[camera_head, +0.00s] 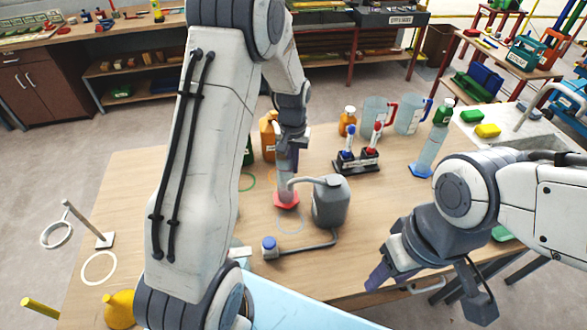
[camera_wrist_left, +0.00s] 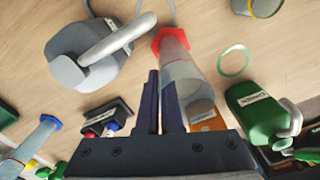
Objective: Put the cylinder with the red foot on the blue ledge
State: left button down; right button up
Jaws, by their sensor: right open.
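The clear cylinder with the red foot (camera_head: 286,200) stands on the wooden table in the head view, beside a grey jug. In the left wrist view its red foot (camera_wrist_left: 170,38) is at the top, with the clear body running down to the right behind a finger. My left gripper (camera_head: 289,150) is at the cylinder's upper part. Its fingers (camera_wrist_left: 161,80) are close together, with no cylinder visible between them. My right gripper (camera_head: 425,290) is open and empty at the table's right front. A pale blue surface (camera_head: 300,308), perhaps the ledge, is at the bottom, partly hidden by my left arm.
A grey jug (camera_head: 331,203) stands close right of the cylinder. Orange and green bottles are behind it. A black stand (camera_head: 357,160), pitchers and a blue-footed cylinder (camera_head: 427,155) are further right.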

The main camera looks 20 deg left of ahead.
pick_arm(q)
jog(key=shift+f, duration=1.2)
jog(key=shift+f, duration=0.15)
jog(key=c, duration=1.1)
grip_release()
